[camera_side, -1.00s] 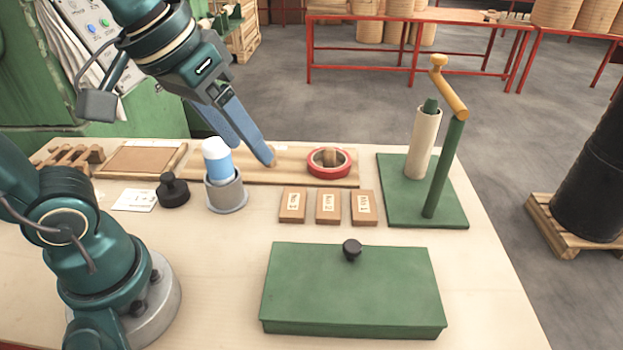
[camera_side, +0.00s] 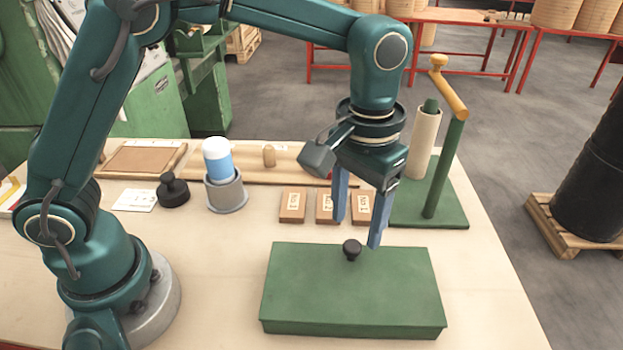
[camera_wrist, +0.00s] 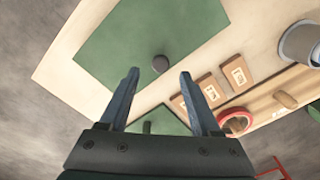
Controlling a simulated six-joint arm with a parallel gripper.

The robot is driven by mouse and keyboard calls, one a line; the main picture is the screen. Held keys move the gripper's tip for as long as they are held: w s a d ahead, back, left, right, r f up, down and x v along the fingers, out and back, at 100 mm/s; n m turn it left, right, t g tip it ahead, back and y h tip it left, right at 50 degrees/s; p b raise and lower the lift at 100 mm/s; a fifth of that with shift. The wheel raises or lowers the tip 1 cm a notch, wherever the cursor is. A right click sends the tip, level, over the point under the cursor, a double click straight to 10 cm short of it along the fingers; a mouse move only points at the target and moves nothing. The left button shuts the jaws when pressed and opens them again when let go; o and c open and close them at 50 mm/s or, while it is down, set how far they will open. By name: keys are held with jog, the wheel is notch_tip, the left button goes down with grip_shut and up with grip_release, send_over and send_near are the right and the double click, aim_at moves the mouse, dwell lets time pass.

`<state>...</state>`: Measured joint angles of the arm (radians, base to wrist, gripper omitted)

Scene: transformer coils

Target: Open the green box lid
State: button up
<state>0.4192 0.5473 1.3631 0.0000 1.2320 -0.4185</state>
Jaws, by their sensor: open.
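The green box (camera_side: 352,295) lies shut on the table, its flat lid on top. A black round knob (camera_side: 351,249) stands near the lid's far edge. My gripper (camera_side: 357,232) is open and empty, pointing down, with its blue fingers above and around the knob's far side in the side view. In the wrist view the green box (camera_wrist: 150,45) and the knob (camera_wrist: 160,63) show beyond the open fingertips of my gripper (camera_wrist: 160,73), and the knob lies roughly between them. I see no contact with the knob.
Small labelled wooden blocks (camera_side: 292,205) lie behind the box. A green stand (camera_side: 440,180) with a yellow top arm rises at the back right. A grey cup (camera_side: 226,194) with a blue and white cylinder and a black stamp (camera_side: 173,192) stand left. Table beside the box is clear.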

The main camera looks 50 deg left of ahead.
aim_at(352, 245)
jog(key=shift+f, duration=2.1)
grip_shut()
